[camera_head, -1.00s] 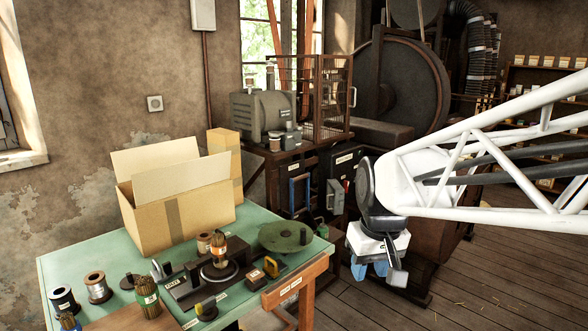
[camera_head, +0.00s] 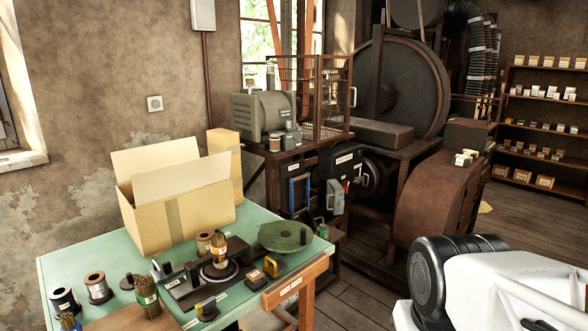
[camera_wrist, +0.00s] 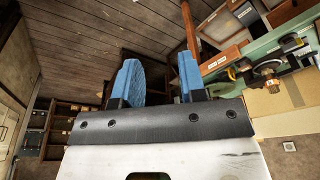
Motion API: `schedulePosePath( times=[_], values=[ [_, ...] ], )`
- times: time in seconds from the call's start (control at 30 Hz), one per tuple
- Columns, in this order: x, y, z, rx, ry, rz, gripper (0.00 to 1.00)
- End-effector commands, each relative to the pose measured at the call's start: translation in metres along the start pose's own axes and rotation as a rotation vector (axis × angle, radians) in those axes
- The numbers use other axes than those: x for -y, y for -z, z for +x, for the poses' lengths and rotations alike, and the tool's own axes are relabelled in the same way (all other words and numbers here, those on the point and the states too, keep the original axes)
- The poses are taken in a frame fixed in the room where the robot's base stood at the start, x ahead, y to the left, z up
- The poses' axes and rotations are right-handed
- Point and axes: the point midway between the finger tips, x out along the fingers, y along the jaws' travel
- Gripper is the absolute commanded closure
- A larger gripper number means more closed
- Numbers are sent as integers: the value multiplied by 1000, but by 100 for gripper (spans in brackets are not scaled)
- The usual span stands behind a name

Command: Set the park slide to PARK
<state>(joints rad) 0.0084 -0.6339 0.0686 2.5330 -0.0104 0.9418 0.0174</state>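I cannot tell which part is the park slide; the labels are too small to read. The green bench (camera_head: 75,260) carries a dark fixture (camera_head: 188,290) with a brush (camera_head: 219,250) standing on it. A small block with a yellow handle (camera_head: 272,267) and a dark knob with a yellow part (camera_head: 207,309) sit near its front edge. My gripper (camera_wrist: 160,82) shows in the wrist view with its two blue fingers apart and nothing between them. It is in free air, away from the bench. In the head view my fingers are out of sight.
An open cardboard box (camera_head: 185,215) stands at the back of the bench. Several spools and brushes stand at its left front. Floor right of the bench is open.

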Motion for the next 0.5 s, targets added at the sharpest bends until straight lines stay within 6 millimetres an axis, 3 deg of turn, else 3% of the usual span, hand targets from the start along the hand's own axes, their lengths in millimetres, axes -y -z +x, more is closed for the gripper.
schedulePosePath(
  times=[0.2, 0.43, 0.5],
  values=[
    [0, 0, 0, 0, 0, 0, 64],
    [1, 6, 0, 4, -6, -27, 99],
    [2, 11, 0, 8, -14, -56, 100]
  ],
)
